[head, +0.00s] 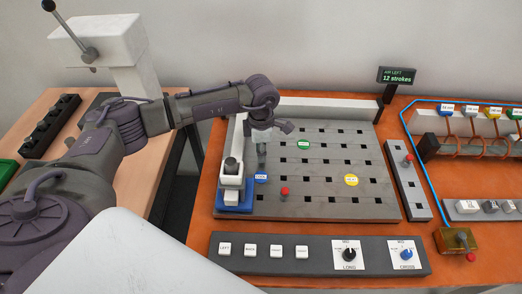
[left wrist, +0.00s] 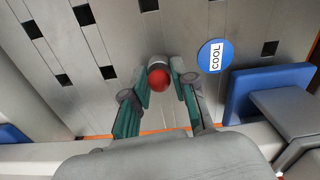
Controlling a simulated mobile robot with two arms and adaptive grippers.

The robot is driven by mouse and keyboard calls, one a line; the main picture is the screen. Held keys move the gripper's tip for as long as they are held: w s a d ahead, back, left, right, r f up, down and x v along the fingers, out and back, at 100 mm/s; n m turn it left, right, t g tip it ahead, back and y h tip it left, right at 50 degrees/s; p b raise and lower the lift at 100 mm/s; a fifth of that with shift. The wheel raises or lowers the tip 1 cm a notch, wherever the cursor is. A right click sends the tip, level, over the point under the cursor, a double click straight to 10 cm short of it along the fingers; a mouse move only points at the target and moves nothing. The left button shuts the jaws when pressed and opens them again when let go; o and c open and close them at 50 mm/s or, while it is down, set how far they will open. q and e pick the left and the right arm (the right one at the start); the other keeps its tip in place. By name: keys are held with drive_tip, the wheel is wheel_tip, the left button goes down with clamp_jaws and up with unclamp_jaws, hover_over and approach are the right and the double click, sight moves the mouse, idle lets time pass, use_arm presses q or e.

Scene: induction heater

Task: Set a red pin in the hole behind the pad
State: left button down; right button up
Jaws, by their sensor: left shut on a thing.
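My left gripper (head: 262,160) points down over the left part of the grey slotted board (head: 330,208), behind the blue COOL disc (head: 261,179). In the left wrist view its fingers (left wrist: 165,85) are shut on a red-topped pin (left wrist: 158,79) with a grey body. In the head view the gripper hides that pin. I cannot tell whether its lower end is in a hole. The COOL disc (left wrist: 215,55) lies beside the fingers in the wrist view. Another red-topped pin (head: 284,193) stands on the board, right of the disc. My right gripper is not in view.
Green (head: 304,145) and yellow (head: 351,180) discs lie on the board. A red-topped pin (head: 408,159) stands in the side strip (head: 412,190). A button panel (head: 315,264) lies in front.

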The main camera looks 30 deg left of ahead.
use_arm(q)
drive_tip(key=c, duration=0.9)
unclamp_jaws()
drive_tip(key=shift+o, duration=0.2)
wheel_tip(320, 180, up, 12)
